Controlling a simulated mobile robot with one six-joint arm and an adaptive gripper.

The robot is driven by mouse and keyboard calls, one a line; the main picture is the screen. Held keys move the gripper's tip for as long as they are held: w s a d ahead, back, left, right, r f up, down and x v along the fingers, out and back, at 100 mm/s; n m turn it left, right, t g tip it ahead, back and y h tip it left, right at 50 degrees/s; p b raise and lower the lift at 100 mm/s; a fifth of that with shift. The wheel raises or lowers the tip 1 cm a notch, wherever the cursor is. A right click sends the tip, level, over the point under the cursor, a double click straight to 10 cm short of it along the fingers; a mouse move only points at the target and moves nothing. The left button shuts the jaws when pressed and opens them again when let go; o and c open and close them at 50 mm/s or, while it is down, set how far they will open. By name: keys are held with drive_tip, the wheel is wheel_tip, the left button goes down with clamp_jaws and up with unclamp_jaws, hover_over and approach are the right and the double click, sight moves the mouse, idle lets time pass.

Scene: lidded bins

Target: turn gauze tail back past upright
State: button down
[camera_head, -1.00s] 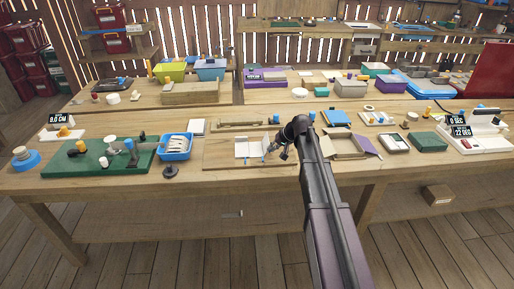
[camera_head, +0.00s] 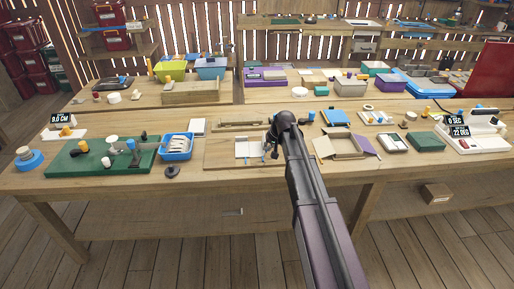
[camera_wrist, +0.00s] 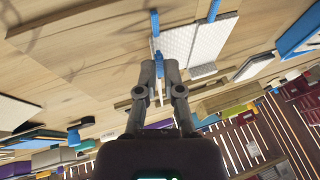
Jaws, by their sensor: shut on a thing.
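The white gauze (camera_head: 243,148) lies on a wooden board (camera_head: 222,152) at the near middle of the bench. In the wrist view it shows as white textured panels (camera_wrist: 196,42), with blue pieces at the edges. My gripper (camera_head: 271,152) is low at the right side of the gauze. In the wrist view its two fingers (camera_wrist: 160,68) are close together on a thin, edge-on strip, the gauze tail (camera_wrist: 160,88), with a blue part at the fingertips. The fingers hide most of the tail, so I cannot tell its exact tilt.
A blue tray (camera_head: 177,155) of white strips and a green board (camera_head: 85,161) with fittings stand to the left. An open cardboard box (camera_head: 341,147) is close on the right of my arm. A slim wooden piece (camera_head: 240,125) lies behind the gauze.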

drive_tip(key=shift+a+h, duration=0.3)
drive_tip(key=shift+h, duration=0.1)
drive_tip(key=shift+a+h+p, duration=0.3)
drive_tip(key=shift+a+h, duration=0.35)
drive_tip(key=shift+h, duration=0.35)
drive_tip(key=shift+n, duration=0.3)
drive_tip(key=shift+a+h, duration=0.45)
drive_tip(key=shift+h, duration=0.05)
drive_tip(key=shift+a+f+h, duration=0.15)
drive_tip(key=shift+a+h, duration=0.1)
drive_tip(key=shift+h, duration=0.35)
drive_tip(key=shift+a+b, duration=0.1)
drive_tip(key=shift+b, duration=0.25)
